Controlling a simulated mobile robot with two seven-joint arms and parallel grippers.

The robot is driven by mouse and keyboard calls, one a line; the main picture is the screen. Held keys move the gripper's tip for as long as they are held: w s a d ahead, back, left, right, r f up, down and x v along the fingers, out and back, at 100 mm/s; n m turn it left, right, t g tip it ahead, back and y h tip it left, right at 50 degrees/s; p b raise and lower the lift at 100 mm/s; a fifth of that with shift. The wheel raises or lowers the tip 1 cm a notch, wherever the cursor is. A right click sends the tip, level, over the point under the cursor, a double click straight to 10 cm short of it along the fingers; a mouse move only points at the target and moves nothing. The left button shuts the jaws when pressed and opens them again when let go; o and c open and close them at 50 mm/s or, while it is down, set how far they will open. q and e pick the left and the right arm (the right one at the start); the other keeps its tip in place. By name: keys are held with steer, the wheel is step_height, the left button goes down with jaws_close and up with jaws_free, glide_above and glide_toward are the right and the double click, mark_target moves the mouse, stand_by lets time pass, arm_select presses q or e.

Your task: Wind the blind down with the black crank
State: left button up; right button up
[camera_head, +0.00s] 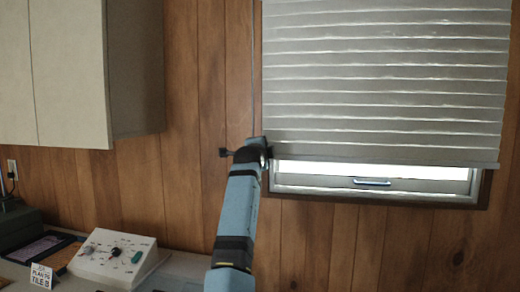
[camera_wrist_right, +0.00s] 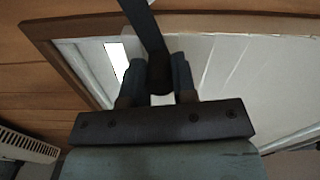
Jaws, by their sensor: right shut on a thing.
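The pale slatted blind (camera_head: 385,85) hangs over most of the window, and its bottom edge sits above a bright strip of glass. The black crank (camera_head: 226,152) shows only as a small dark end beside my right gripper (camera_head: 262,150), at the blind's lower left corner. In the wrist view the crank (camera_wrist_right: 143,25) is a dark bar running from the top edge down between the fingers of my right gripper (camera_wrist_right: 160,75). That gripper is shut on it. My gripper and arm hide the rest of the crank. My left gripper is not in view.
The window frame (camera_head: 300,188) with a metal handle (camera_head: 372,182) shows below the blind. A thin cord or rod (camera_head: 253,60) runs up the wall. A cabinet (camera_head: 75,70) hangs at upper left. A control box (camera_head: 117,257) and small sign (camera_head: 41,276) stand on the counter.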

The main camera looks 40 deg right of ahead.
steer(key=m, duration=0.1)
steer(key=f+m, duration=0.1)
steer(key=m, duration=0.1)
steer(key=shift+s+f, duration=0.15)
steer(key=shift+f, duration=0.1)
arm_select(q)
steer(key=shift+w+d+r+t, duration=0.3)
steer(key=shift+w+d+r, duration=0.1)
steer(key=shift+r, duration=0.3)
arm_select(e)
steer(key=f+m, duration=0.1)
steer(key=m, duration=0.1)
steer(key=f+m, duration=0.1)
steer(key=m, duration=0.1)
steer(key=f+m, duration=0.1)
steer(key=m, duration=0.2)
steer(key=shift+w+a+f, duration=0.1)
steer(key=shift+w+a, duration=0.05)
steer(key=shift+w, duration=0.15)
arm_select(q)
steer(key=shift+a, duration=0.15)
arm_select(e)
steer(key=o, duration=0.9)
